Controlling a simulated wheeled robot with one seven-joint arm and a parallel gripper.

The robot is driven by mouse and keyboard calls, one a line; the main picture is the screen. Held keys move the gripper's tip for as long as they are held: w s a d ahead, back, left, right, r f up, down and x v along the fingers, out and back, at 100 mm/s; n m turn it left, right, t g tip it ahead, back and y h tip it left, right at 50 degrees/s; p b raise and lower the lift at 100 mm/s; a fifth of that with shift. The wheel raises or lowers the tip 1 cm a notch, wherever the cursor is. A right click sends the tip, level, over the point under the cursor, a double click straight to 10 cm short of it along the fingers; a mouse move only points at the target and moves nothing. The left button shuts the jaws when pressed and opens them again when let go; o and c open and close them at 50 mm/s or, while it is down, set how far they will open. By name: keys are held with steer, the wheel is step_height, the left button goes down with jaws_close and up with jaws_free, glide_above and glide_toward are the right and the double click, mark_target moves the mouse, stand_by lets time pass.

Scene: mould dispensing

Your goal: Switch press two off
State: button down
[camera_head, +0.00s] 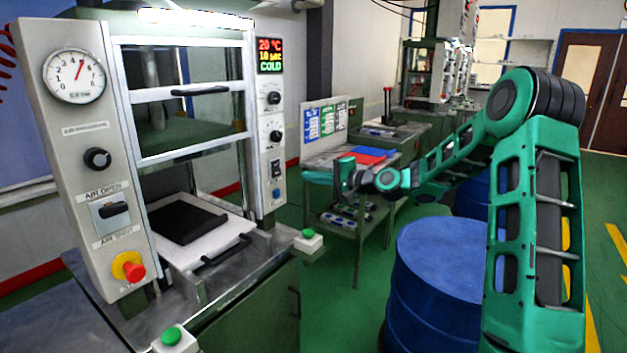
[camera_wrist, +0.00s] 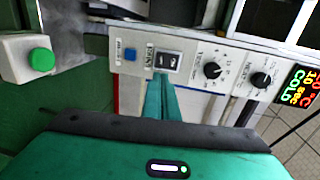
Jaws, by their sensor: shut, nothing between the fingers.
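The press (camera_head: 185,95) stands at the left in the head view. Its right-hand panel carries a lit display (camera_head: 270,55) reading 20 °C, 10 sec, COLD, with two black knobs below. Under them is a dark rocker switch (camera_head: 276,168), which also shows in the wrist view (camera_wrist: 168,62). A blue button (camera_wrist: 130,54) is beside it. My gripper (camera_wrist: 163,82) is shut and empty, its fingertips in front of the panel and close to the switch. I cannot tell whether they touch it. In the head view my gripper (camera_head: 318,175) is right of the panel.
A green button box (camera_head: 308,240) stands at the press table's right corner, another (camera_head: 174,340) at the front. A red emergency stop (camera_head: 130,268) is on the left panel. A blue drum (camera_head: 440,265) stands below my arm. A trolley (camera_head: 345,215) is behind my gripper.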

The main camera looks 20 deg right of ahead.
mark_target(278, 174)
steer(key=x, duration=1)
steer(key=shift+w+a, duration=0.15)
steer(key=shift+s+d+f, duration=0.1)
steer(key=shift+s+d, duration=0.2)
steer(key=s+d+f, duration=0.1)
steer(key=s+d, duration=0.6)
steer(key=s, duration=0.3)
steer(key=shift+s+d+f, duration=0.2)
steer(key=shift+d+f, duration=0.1)
steer(key=shift+f, duration=0.05)
